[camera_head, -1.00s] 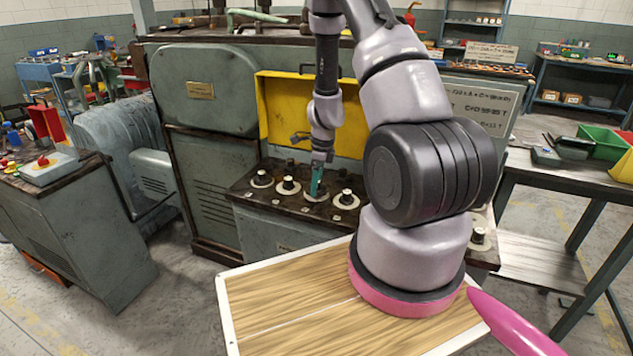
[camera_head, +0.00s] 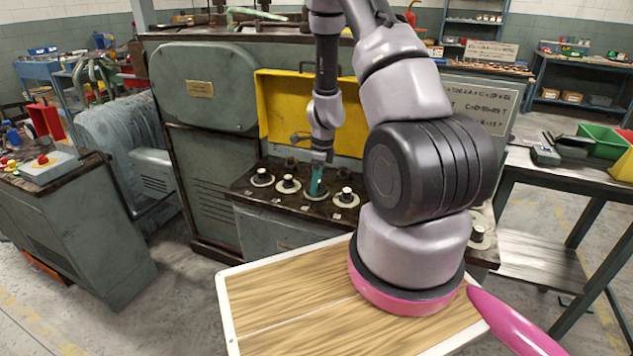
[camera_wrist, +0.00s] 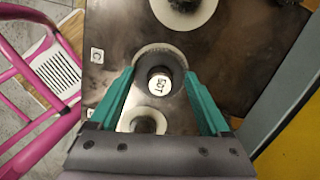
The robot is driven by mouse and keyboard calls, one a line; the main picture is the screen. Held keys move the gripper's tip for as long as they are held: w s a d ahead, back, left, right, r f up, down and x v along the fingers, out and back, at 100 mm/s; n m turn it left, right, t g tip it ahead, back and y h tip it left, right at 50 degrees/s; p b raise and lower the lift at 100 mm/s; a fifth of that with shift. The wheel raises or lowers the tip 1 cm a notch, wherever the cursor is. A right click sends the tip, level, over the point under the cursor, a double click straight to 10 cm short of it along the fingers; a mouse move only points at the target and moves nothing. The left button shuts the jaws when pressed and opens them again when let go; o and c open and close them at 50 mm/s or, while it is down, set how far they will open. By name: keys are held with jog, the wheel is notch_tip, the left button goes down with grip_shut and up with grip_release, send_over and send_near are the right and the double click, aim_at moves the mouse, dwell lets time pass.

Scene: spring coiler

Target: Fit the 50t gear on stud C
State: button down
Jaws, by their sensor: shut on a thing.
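My gripper (camera_wrist: 159,85) has two teal fingers, shut on the 50t gear (camera_wrist: 160,82), whose white cap reads 50T. The fingers also show in the head view (camera_head: 317,181), low over the third pale disc from the left on the machine's dark ledge. In the wrist view the gear lies between the fingers, over a pale round disc (camera_wrist: 160,49). A small plate marked C (camera_wrist: 97,55) is to the left of that disc. The stud itself is hidden beneath the gear. I cannot tell whether the gear is fully down.
Other posts with pale discs stand close by on the ledge, at left (camera_head: 262,180), (camera_head: 288,187) and right (camera_head: 346,200). A yellow panel (camera_head: 285,110) rises behind the ledge. A wooden-topped board (camera_head: 290,305) lies in front.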

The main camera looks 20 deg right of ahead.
jog(key=shift+f, duration=0.35)
grip_release()
jog(key=r, duration=0.7)
jog(key=d+r, duration=0.1)
jog(key=r, duration=0.2)
jog(key=shift+s+r, duration=0.35)
jog(key=shift+r, duration=0.05)
notch_tip(320, 180, up, 13)
dwell(0.4)
dwell(0.6)
